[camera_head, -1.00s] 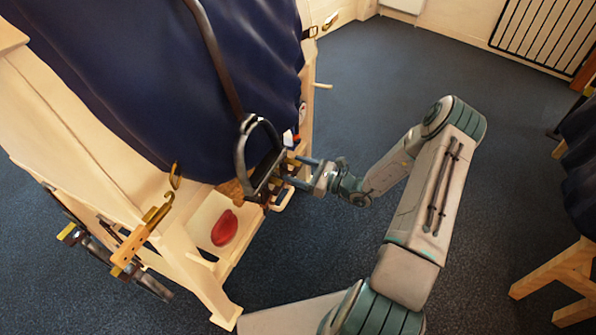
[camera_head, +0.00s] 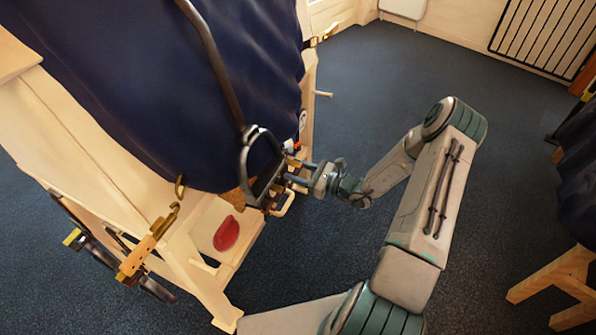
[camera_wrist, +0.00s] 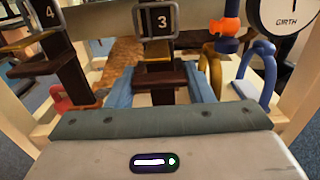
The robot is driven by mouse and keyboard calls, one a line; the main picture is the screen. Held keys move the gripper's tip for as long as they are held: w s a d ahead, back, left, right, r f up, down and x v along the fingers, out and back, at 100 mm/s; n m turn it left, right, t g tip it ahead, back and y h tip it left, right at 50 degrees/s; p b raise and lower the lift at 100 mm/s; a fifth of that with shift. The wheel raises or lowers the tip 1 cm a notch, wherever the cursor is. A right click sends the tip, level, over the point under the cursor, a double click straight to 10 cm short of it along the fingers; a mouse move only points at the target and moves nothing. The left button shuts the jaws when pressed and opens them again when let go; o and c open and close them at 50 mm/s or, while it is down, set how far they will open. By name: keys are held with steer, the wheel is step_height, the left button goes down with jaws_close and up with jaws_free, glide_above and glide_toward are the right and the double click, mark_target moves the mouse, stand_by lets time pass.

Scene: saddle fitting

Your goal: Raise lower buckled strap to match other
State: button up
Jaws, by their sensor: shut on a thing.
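In the wrist view, a dark brown strap (camera_wrist: 162,73) hangs under a metal buckle (camera_wrist: 158,18) marked 3. My gripper (camera_wrist: 160,88) has its blue fingers on either side of this strap and is shut on it, below the buckle. A second brown strap (camera_wrist: 70,75), with a buckle (camera_wrist: 44,12) marked 4, is to the left, apart from my fingers. In the head view, my gripper (camera_head: 298,178) is at the right side of the wooden stand, partly behind a black stirrup (camera_head: 248,165). The straps are hard to make out there.
The stirrup hangs from a leather (camera_head: 212,55) over the dark blue covering (camera_head: 125,90). A red object (camera_head: 226,234) lies on the wooden stand's shelf. The wrist view shows a GIRTH dial (camera_wrist: 284,18), an orange part (camera_wrist: 224,27) and colored hooks at right. Open carpet lies right of the stand.

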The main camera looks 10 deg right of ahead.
mark_target(298, 164)
step_height(298, 164, up, 3)
steer(key=shift+d+r+p, duration=0.1)
steer(key=shift+r+p, duration=0.05)
steer(key=shift+p, duration=0.8)
steer(key=shift+w, duration=0.1)
steer(key=o, duration=1.4)
steer(key=p+v, duration=0.2)
steer(key=v, duration=1.2)
